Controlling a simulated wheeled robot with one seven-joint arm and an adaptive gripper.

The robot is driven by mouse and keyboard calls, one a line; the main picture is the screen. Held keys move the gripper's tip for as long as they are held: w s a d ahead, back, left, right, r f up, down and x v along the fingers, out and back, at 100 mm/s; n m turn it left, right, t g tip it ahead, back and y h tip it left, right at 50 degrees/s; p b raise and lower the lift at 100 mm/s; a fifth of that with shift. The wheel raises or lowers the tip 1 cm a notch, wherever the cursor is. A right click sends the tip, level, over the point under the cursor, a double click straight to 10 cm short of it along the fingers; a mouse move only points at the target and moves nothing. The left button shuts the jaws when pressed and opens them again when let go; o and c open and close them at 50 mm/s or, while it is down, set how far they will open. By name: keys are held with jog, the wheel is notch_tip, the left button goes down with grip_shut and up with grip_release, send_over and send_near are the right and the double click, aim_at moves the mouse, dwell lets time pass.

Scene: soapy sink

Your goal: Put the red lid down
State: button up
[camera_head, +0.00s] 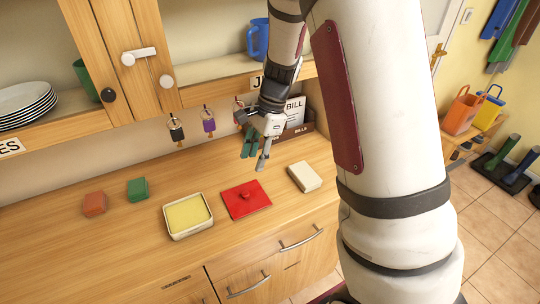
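The red lid (258,204) is a flat square with a small round red knob in its middle. It appears to lie flat on the wooden counter (120,245), knob up, between an open cream dish and a cream block. My gripper (253,163) hangs above and behind the lid, pointing down. Its two fingers are apart, with nothing visible between them. It appears clear of the lid.
The open cream dish (167,225) with a yellow filling (187,213) stands left of the lid. The cream block (305,176) lies to its right. Orange (94,204) and green (137,189) blocks lie farther left. A bills box (295,128) stands behind. The front-left counter is clear.

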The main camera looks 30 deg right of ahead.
jog(key=s+a+r+n+t, duration=0.1)
jog(key=s+a+r+n, duration=0.1)
jog(key=s+r+n, duration=0.45)
jog(key=s+a+r+n+t, duration=0.1)
jog(key=s+a+r+n, duration=0.2)
jog(key=r, duration=0.6)
jog(key=s+r+n+t+h, duration=0.1)
jog(key=s+r+n, duration=0.1)
jog(key=s+n, duration=0.2)
jog(key=s+d+r+n+t+h, duration=0.1)
jog(key=s+r+n+t+h, duration=0.1)
jog(key=s, duration=0.6)
jog(key=shift+s+d+r+n, duration=0.2)
jog(key=shift+d+r+n, duration=0.1)
jog(key=shift+r+n, duration=0.5)
